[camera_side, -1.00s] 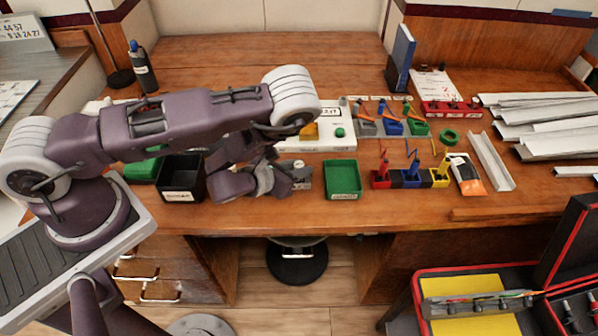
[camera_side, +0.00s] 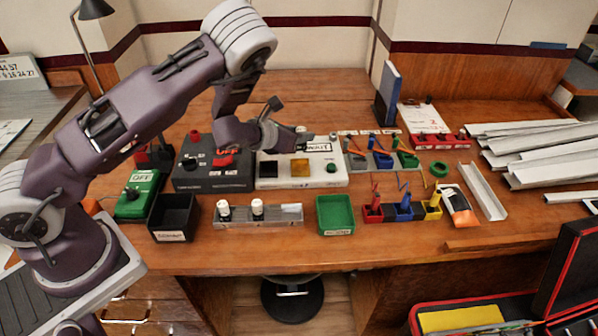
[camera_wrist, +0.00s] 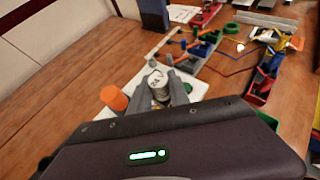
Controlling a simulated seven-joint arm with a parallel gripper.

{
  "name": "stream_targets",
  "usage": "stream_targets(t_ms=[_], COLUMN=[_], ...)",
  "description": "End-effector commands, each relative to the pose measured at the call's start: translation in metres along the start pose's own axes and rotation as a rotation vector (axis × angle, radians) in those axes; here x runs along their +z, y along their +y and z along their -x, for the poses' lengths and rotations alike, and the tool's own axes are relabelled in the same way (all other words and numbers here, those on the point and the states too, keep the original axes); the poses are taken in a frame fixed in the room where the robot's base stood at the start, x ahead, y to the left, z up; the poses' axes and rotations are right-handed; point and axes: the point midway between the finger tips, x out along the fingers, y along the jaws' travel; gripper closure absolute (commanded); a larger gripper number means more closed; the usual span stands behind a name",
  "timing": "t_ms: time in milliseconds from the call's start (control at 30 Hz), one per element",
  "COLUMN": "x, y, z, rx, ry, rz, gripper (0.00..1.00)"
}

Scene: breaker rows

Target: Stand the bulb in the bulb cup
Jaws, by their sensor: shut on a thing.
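My gripper (camera_side: 302,134) is above the back of the white panel (camera_side: 272,182). In the wrist view my gripper (camera_wrist: 167,82) is shut on a small whitish, silvery rounded thing (camera_wrist: 160,88), which looks like the bulb. In the side view, the held thing is too small and covered to make out. A small grey round piece (camera_wrist: 152,61) is just beyond the fingertips; it also shows at the panel's back right (camera_side: 333,136). I cannot tell whether it is the bulb cup. An orange cylinder (camera_wrist: 113,98) stands just left of the fingers in the wrist view.
A metal rail (camera_side: 285,215) with two white pieces lies in front of the panel. A black bin (camera_side: 173,216) and green tray (camera_side: 336,215) flank it. A dark switch box (camera_side: 212,177) is left of the panel. Coloured clip holders (camera_side: 385,158) stand on its right.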

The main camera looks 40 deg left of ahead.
Motion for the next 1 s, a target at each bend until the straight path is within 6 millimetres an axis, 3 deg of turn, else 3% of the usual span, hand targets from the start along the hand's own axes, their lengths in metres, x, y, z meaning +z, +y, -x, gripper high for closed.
stream_targets(t_ms=[100, 300, 600, 933, 967, 1000], x=[0.005, -0.034, -0.074, -0.078, -0.078, -0.077], y=[0.014, 0.015, 0.015, 0.015, 0.015, 0.015], z=[-0.011, -0.033, -0.055, -0.057, -0.057, -0.057], rx=[0.000, -0.001, -0.001, -0.001, -0.001, -0.001], ry=[0.002, 0.004, 0.004, 0.002, 0.001, 0.001], rz=[0.000, 0.001, 0.001, 0.001, 0.001, 0.001], gripper=[1.00, 1.00, 1.00, 1.00, 0.72, 0.64])
